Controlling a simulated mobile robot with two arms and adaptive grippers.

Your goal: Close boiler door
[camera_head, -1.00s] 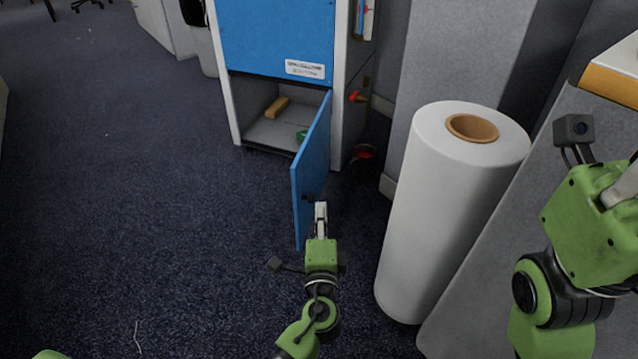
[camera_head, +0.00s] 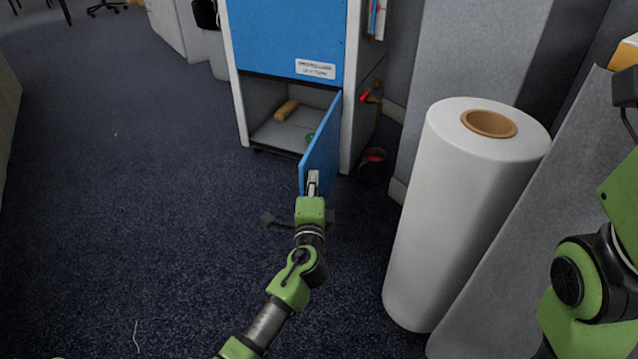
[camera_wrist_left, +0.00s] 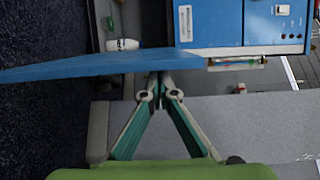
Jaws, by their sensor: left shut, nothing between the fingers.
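The blue boiler (camera_head: 284,38) stands at the top middle of the head view. Its lower blue door (camera_head: 322,148) is hinged on the right and stands open, swung out toward me. The left wrist view shows the door (camera_wrist_left: 90,64) as a blue panel across the picture. My left gripper (camera_head: 313,178) is shut and empty, with its fingertips at the door; the wrist view shows the tips (camera_wrist_left: 158,78) at the panel, and I cannot tell whether they touch. My right arm shows at the right edge, but its fingers are out of view.
A yellow block (camera_head: 287,110) and a green item lie inside the open compartment. A large white roll (camera_head: 465,220) stands to the right, beside a grey panel. A dark round object with red stands right of the boiler.

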